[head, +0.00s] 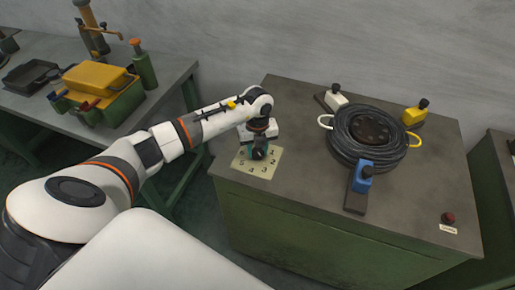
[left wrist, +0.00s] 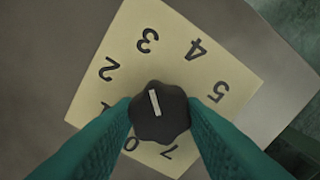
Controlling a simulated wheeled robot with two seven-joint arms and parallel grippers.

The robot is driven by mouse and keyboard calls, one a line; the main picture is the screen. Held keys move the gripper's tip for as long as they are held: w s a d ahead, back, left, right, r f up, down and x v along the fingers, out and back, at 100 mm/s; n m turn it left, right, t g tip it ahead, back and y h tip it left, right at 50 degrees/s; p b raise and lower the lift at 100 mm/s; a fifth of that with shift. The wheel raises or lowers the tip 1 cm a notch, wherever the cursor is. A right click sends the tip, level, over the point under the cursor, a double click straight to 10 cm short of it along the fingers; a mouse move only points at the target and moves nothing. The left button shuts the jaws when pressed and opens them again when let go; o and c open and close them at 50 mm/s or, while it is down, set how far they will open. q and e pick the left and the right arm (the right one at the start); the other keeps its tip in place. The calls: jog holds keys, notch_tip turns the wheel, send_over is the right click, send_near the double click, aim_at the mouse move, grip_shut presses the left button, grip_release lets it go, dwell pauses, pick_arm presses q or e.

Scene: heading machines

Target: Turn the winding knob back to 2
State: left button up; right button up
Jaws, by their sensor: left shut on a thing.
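The winding knob (left wrist: 158,112) is black and lobed, with a white mark on top. It sits on a cream dial plate (left wrist: 185,75) printed with dark numbers. In the left wrist view the mark's outer end points roughly at the 3, with the 2 further left. My left gripper (head: 258,152) is over the dial plate (head: 258,163) in the head view, and its teal fingers are shut on the knob from both sides. The fingers partly cover the 1 and the lower numbers. My right gripper is out of view.
The dial is at the left end of a green cabinet's grey top (head: 300,180). To its right are a black coil (head: 345,145), white, yellow and blue (head: 363,178) knobbed blocks, and a red button (head: 448,218). A bench with tools (head: 40,120) stands at left.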

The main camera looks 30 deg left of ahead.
aim_at(258, 151)
pick_arm(q)
jog(key=n+p, duration=0.1)
jog(key=n, duration=0.3)
jog(key=shift+r+n, duration=0.1)
jog(key=shift+n, duration=0.2)
jog(key=shift+n+p, duration=0.35)
jog(key=shift+n, duration=1.55)
jog(key=o, duration=1)
notch_tip(258, 151, up, 12)
jog(key=b, duration=0.3)
